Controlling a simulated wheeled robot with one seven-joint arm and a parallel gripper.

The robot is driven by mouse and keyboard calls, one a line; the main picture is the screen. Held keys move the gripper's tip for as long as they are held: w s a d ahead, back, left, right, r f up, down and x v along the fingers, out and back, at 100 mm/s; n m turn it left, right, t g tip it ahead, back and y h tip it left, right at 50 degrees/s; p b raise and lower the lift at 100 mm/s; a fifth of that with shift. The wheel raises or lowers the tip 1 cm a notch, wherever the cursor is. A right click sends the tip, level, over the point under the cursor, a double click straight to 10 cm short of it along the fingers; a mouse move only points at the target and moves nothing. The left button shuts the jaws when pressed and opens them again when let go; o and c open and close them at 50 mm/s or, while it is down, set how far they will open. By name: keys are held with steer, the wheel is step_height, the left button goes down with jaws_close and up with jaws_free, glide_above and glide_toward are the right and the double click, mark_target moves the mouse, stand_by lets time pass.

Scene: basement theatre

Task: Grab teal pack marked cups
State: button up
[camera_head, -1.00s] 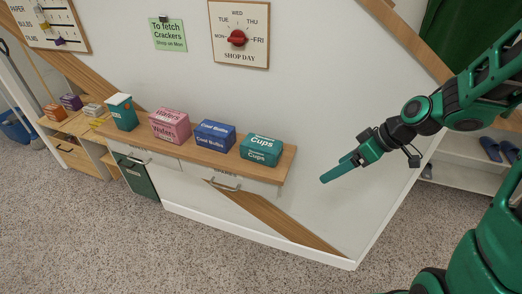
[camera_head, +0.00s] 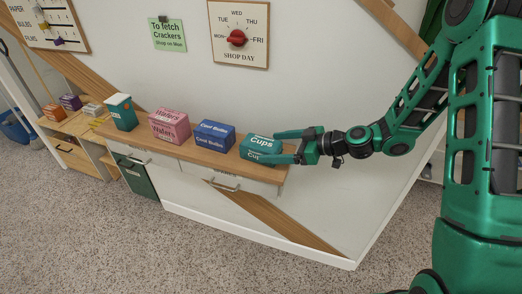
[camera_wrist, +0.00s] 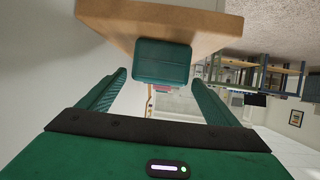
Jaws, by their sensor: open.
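The teal pack marked "Cups" (camera_head: 262,146) sits at the right end of the narrow wooden shelf top (camera_head: 222,158). My gripper (camera_head: 284,146) is at its right side, with open fingers reaching toward the pack; in the head view one finger overlaps its front lower edge. In the wrist view the teal pack (camera_wrist: 161,62) lies ahead, centred between the two open fingers (camera_wrist: 158,92), with a visible gap on either side. The pack appears to rest on the wooden top, and I see no grip on it.
Drawers with handles (camera_head: 222,186) are below the top. The wall is close behind. Carpet (camera_head: 130,240) is clear in front.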

mark_target(261, 148)
steer(key=shift+f+x, duration=0.15)
steer(key=shift+x, duration=1.35)
steer(key=shift+f+x, duration=0.1)
steer(key=shift+x, duration=1.4)
steer(key=shift+w+d, duration=0.1)
steer(key=shift+d, duration=0.1)
steer(key=c, duration=1.2)
